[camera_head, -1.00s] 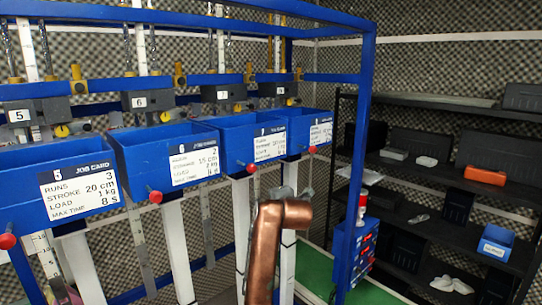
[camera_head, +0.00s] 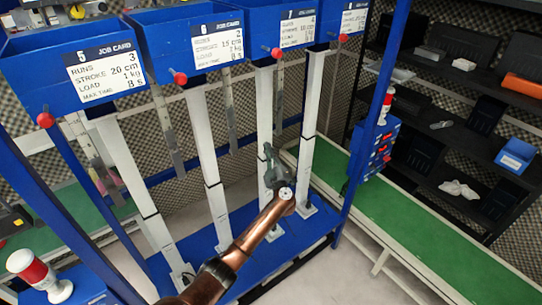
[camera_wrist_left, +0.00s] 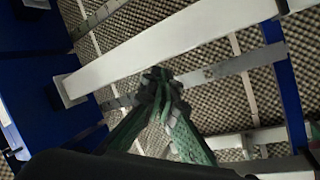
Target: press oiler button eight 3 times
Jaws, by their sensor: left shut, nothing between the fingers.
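The fourth blue bin (camera_head: 331,31), at the upper right of the rack, carries a job card (camera_head: 354,21) whose number is too small to read surely. A red ball knob (camera_head: 343,38) sits at its front lower edge. I cannot tell which part is oiler button eight; the upper fittings with number plates are out of the head view. My left gripper (camera_head: 268,158) is shut and empty, below the bins and in front of the white posts. Its green-grey fingers (camera_wrist_left: 160,85) meet at the tips in the left wrist view, beside a white post (camera_wrist_left: 175,45). My right gripper is not in view.
Bins with cards 5 (camera_head: 70,65), 6 (camera_head: 190,42) and 7 (camera_head: 275,30) stand left of it, each with a red knob. A blue frame post (camera_head: 372,130) stands right, near a blue box with red parts (camera_head: 383,150). A green-topped bench (camera_head: 430,245) runs along the right.

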